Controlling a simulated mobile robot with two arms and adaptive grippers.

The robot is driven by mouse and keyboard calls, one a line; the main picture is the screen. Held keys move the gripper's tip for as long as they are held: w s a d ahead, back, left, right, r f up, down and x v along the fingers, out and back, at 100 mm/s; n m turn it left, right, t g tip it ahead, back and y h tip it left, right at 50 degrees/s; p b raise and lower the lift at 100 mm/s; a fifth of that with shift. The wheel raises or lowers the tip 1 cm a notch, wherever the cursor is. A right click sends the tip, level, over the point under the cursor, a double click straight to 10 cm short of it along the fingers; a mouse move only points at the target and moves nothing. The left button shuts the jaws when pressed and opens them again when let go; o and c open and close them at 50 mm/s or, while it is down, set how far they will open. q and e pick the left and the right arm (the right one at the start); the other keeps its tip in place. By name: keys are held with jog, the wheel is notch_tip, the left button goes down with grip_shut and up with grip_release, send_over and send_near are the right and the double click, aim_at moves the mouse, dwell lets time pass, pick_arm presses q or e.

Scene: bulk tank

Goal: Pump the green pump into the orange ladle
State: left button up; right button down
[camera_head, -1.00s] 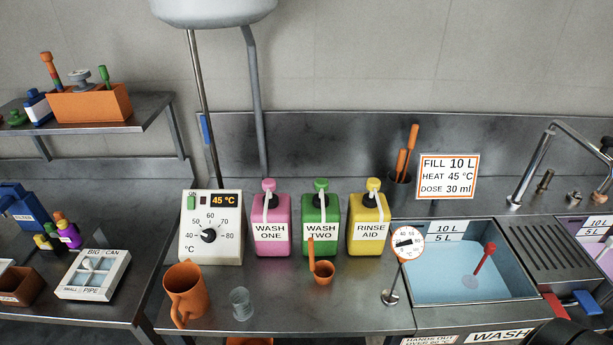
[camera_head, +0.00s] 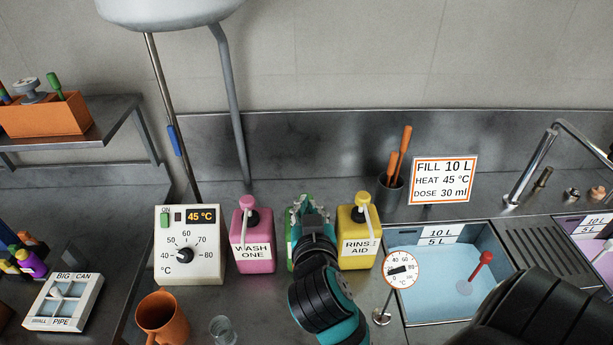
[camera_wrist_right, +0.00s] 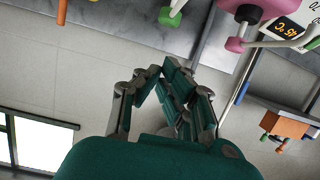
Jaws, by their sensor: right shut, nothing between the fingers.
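The green bottle (camera_head: 290,222), WASH TWO, stands between the pink and yellow bottles, mostly hidden behind my right gripper (camera_head: 310,205). That gripper is shut and empty, at the level of the bottle's top. In the right wrist view, its closed fingers (camera_wrist_right: 165,80) are apart from the green pump head (camera_wrist_right: 169,17) at the top edge. I cannot tell from the head view whether the gripper touches the pump. The orange ladle is hidden behind my arm in front of the bottle. My left gripper is not in view.
The pink bottle (camera_head: 252,250) and yellow bottle (camera_head: 357,248) stand close on either side. A thermostat box (camera_head: 190,268) is at the left, with an orange jug (camera_head: 162,318) and clear glass (camera_head: 222,330) in front. A dial thermometer (camera_head: 401,268) stands beside the blue sink (camera_head: 425,300).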

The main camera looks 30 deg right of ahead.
jog(key=x, duration=0.3)
jog(key=b+x, duration=0.1)
jog(key=x, duration=0.6)
jog(key=shift+s+d+f+b, duration=0.2)
jog(key=shift+f+b, duration=0.1)
jog(key=shift+a+f, duration=0.15)
jog(key=shift+f, duration=0.4)
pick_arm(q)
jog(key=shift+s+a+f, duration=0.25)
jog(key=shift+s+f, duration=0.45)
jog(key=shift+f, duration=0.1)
